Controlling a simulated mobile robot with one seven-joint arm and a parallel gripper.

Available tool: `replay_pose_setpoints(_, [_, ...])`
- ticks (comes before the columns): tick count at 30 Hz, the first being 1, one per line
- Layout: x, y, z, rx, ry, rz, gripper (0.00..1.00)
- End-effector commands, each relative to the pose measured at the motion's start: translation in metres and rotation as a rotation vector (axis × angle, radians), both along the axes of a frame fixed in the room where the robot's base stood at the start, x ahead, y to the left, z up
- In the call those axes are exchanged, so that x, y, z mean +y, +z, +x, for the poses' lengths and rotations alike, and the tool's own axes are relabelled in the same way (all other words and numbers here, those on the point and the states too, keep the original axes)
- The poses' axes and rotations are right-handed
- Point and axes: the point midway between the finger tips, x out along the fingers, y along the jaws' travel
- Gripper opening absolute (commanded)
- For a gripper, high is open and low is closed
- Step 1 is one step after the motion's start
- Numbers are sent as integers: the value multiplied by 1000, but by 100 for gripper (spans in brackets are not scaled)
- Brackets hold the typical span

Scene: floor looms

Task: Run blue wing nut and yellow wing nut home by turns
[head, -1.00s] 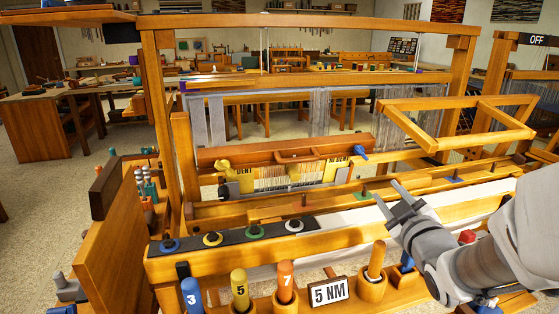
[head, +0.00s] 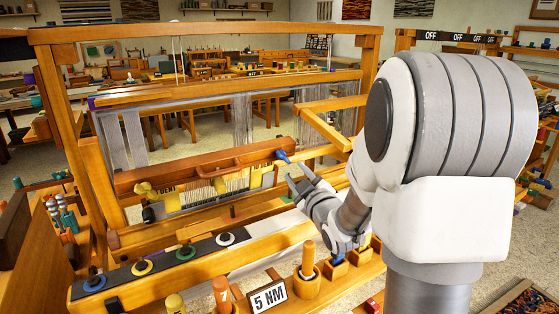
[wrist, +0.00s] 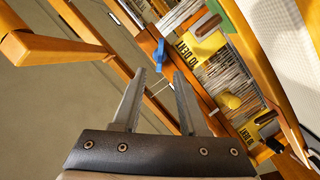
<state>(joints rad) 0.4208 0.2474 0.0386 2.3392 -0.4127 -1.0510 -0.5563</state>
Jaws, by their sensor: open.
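The blue wing nut (head: 282,156) sits at the right end of the loom's brown beam (head: 200,168). It also shows in the wrist view (wrist: 160,52), just beyond my fingertips. The yellow wing nut (head: 143,188) appears at the beam's left end; in the wrist view I cannot tell it surely from other yellow parts. My gripper (head: 298,182) is open and empty, just below and to the right of the blue wing nut in the head view. In the wrist view the gap between the fingers (wrist: 159,74) is clear. Thread depth on either wing nut cannot be seen.
The reed (head: 205,190) with yellow labels hangs under the beam. A wooden frame (head: 325,122) juts out to the right of the blue wing nut. In front are a dark strip with coloured rings (head: 184,253), a "5 NM" sign (head: 268,297) and upright handled tools (head: 307,270).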

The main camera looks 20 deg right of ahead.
Motion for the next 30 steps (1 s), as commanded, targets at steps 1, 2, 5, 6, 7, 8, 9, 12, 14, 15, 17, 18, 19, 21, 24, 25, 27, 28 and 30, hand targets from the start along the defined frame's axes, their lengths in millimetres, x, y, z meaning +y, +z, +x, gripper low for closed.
replay_pose_setpoints(1, [0, -1, 11, -1, 2, 0, 42])
replay_pose_setpoints(2, [0, -1, 17, -1, 2, 0, 42])
replay_pose_setpoints(5, [0, -1, 37, -1, 2, 0, 42])
replay_pose_setpoints(6, [-1, -1, 44, 0, 1, 0, 42])
replay_pose_setpoints(7, [-1, -1, 49, -1, 2, -1, 42])
replay_pose_setpoints(8, [-1, -1, 54, 0, 1, -1, 42])
replay_pose_setpoints(9, [-1, -1, 60, 0, 1, 0, 42])
replay_pose_setpoints(12, [-2, -1, 72, 0, 0, 0, 42])
replay_pose_setpoints(14, [-2, -1, 77, 1, 1, 0, 42])
replay_pose_setpoints(15, [-2, -1, 80, 1, 1, 0, 42])
replay_pose_setpoints(17, [-2, 0, 83, -1, 1, -1, 42])
replay_pose_setpoints(18, [-2, 0, 84, -1, 1, -1, 42])
replay_pose_setpoints(19, [-2, 0, 85, 0, 0, -1, 42])
replay_pose_setpoints(21, [-2, 0, 86, 1, 1, 0, 42])
replay_pose_setpoints(24, [-2, 0, 86, 1, 1, 0, 42])
replay_pose_setpoints(25, [-2, 0, 86, 1, 1, 0, 42])
replay_pose_setpoints(27, [-2, 0, 86, 0, 0, 0, 42])
replay_pose_setpoints(28, [-2, 0, 86, 0, 0, 0, 37])
replay_pose_setpoints(30, [-2, 0, 86, 0, 0, 0, 24])
